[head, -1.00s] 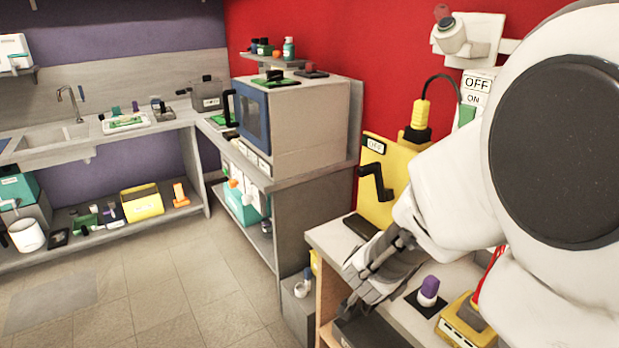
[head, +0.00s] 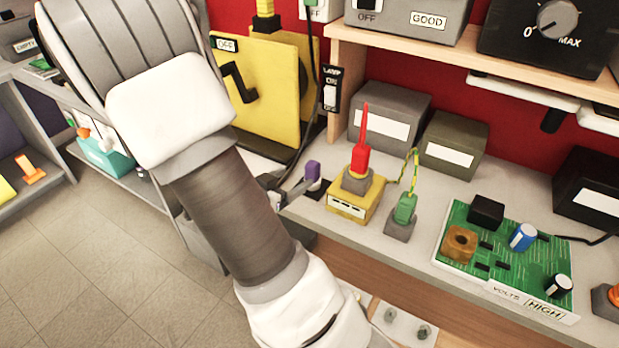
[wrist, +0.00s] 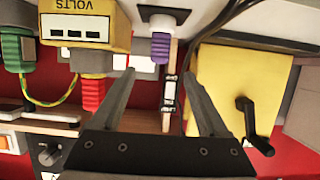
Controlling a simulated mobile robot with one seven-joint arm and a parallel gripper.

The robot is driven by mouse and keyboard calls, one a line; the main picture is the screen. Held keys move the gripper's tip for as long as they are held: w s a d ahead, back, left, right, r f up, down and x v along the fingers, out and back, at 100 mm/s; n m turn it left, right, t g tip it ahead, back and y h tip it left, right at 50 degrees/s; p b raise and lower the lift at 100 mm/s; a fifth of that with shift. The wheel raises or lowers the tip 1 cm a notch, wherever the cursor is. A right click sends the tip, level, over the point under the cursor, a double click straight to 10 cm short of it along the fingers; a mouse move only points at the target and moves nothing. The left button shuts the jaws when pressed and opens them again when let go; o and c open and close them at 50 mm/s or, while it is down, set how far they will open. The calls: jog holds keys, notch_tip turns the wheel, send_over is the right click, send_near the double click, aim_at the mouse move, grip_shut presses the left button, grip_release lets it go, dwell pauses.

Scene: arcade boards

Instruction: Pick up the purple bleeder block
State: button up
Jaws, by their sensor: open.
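The purple bleeder block (head: 313,171) stands upright at the left part of the workbench, beside the yellow meter. In the wrist view, which looks upside down, the purple block (wrist: 160,49) appears ahead of my fingertips, between their lines. My gripper (wrist: 158,75) is open and empty, with one finger on either side of the block in the picture. In the head view my gripper (head: 294,187) shows just left of the block, mostly hidden behind my arm. I cannot tell how far the fingertips are from the block.
The yellow meter (head: 352,205) with a red probe (head: 359,145) stands right of the block, close to a green plug (head: 405,208). A yellow crank panel (head: 268,98) stands behind. A green circuit board (head: 480,245) lies farther right. A wooden shelf (head: 430,56) overhangs the bench.

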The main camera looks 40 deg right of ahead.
aim_at(309, 170)
jog(key=b+x, duration=0.1)
jog(key=x, duration=0.6)
jog(key=shift+f, duration=0.1)
jog(key=shift+r+b+x, duration=0.15)
jog(key=shift+b+x, duration=0.4)
jog(key=shift+x, duration=1)
jog(key=shift+r+b+x, duration=0.15)
jog(key=shift+b+x, duration=0.35)
jog(key=shift+x, duration=1.1)
grip_shut()
